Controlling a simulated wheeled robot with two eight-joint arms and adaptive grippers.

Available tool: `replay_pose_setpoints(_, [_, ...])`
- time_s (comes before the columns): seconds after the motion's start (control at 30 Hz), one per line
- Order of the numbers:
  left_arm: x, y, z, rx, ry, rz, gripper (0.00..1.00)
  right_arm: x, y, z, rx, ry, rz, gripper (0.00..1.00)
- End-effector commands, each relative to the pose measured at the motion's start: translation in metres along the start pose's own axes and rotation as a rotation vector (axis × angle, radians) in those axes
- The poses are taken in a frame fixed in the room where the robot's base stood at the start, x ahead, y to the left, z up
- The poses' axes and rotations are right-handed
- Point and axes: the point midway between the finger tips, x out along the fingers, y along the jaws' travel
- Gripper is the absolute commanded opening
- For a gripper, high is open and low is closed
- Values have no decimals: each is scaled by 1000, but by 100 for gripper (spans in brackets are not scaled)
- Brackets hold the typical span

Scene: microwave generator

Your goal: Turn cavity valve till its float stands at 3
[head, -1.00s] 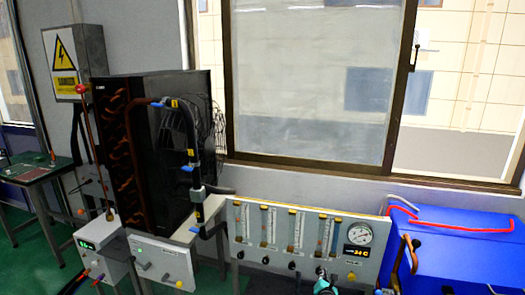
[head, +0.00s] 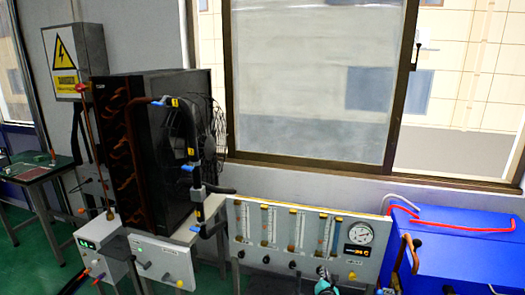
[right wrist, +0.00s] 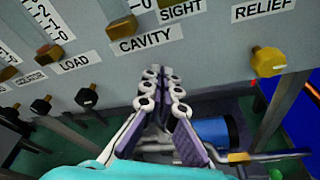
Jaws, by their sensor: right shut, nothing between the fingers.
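The CAVITY label (right wrist: 145,38) is on the grey panel in the right wrist view, under the lower end of a scale (right wrist: 141,5). My right gripper (right wrist: 163,82) is just below that label, its fingers shut together with nothing between them. The cavity valve knob is not visible; the fingers cover the area under the label. In the head view the right gripper (head: 323,276) is at the panel's lower edge, below the rightmost flow tube (head: 326,235). The cavity float's reading is too small or cut off to tell.
Black knobs (right wrist: 86,96) are left of the gripper, and a brass knob (right wrist: 268,61) under RELIEF is to its right. The panel (head: 234,226) also has a round gauge (head: 360,233) and a display (head: 357,251). A blue box (head: 460,245) stands right; a black radiator unit (head: 150,150) stands left.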

Motion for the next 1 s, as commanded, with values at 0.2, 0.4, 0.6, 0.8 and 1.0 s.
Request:
replay_pose_setpoints(0.2, [0, 0, 0, 0, 0, 0, 49, -27, 0, -6, -1, -2, 1, 0])
replay_pose_setpoints(0.4, [0, 0, 0, 0, 0, 0, 49, -48, 0, -10, 0, -3, 1, 0])
replay_pose_setpoints(0.6, [0, 0, 0, 0, 0, 0, 49, -54, 0, -12, 0, -4, 1, 0])
replay_pose_setpoints(0.8, [0, 0, 0, 0, 0, 0, 49, -53, 0, -12, -6, -3, 0, 0])
replay_pose_setpoints(1.0, [0, 0, 0, 0, 0, 0, 49, -55, 10, -20, -190, 11, -41, 0])
